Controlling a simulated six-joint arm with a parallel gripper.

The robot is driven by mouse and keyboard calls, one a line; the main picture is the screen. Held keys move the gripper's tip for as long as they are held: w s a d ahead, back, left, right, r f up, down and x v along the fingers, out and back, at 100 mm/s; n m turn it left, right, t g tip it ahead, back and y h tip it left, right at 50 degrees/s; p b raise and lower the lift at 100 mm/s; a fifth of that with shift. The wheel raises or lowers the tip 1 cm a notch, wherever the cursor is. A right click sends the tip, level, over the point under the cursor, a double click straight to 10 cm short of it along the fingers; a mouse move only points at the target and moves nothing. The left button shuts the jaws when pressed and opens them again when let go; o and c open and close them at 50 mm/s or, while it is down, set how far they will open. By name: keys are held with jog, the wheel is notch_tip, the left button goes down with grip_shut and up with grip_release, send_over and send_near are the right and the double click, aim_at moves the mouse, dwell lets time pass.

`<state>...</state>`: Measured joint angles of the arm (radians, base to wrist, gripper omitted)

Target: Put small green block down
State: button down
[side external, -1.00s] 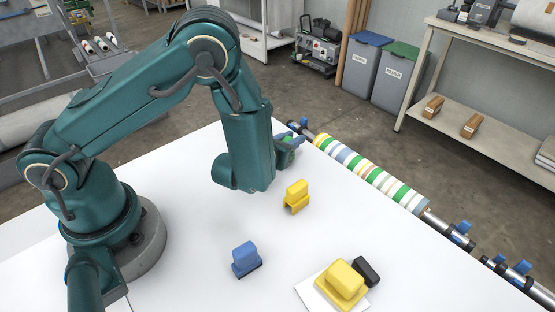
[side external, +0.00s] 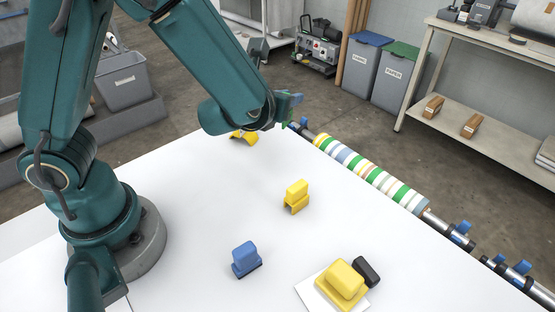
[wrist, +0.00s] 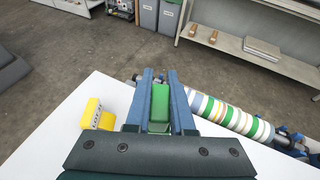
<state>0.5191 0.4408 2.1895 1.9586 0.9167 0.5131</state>
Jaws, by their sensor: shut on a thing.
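The small green block (wrist: 160,103) is between the two blue fingers of my gripper (wrist: 160,85) in the wrist view. The fingers are shut on it, and it points away from the wrist. In the side external view my gripper (side external: 291,104) is near the far corner of the white table (side external: 200,200), raised near the striped roller's end. There the block is mostly hidden by the fingers and wrist.
The striped roller (side external: 370,172) runs along the table's right edge. A yellow piece (side external: 243,137) is partly behind my arm. A yellow block (side external: 296,195), a blue block (side external: 246,258) and a yellow block on a white pad (side external: 342,282) stand nearer. Bare table lies between them.

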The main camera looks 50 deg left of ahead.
jog(key=s+a+f+n+g+y, duration=0.3)
jog(key=s+a+n+g+y, duration=0.5)
jog(key=s+a+n+g, duration=0.6)
jog(key=shift+m+t, duration=0.3)
jog(key=shift+t, duration=0.5)
jog(key=shift+s+a+f, duration=0.2)
jog(key=shift+s+f, duration=0.2)
jog(key=shift+f, duration=0.75)
jog(key=shift+s+a+f, duration=0.25)
jog(key=shift+s+f, duration=0.1)
jog(key=shift+f, duration=0.85)
jog(key=shift+s+a+f, duration=0.2)
jog(key=shift+s+f, duration=0.2)
jog(key=shift+f, duration=0.75)
jog(key=shift+f, duration=0.1)
jog(key=c, duration=0.8)
grip_release()
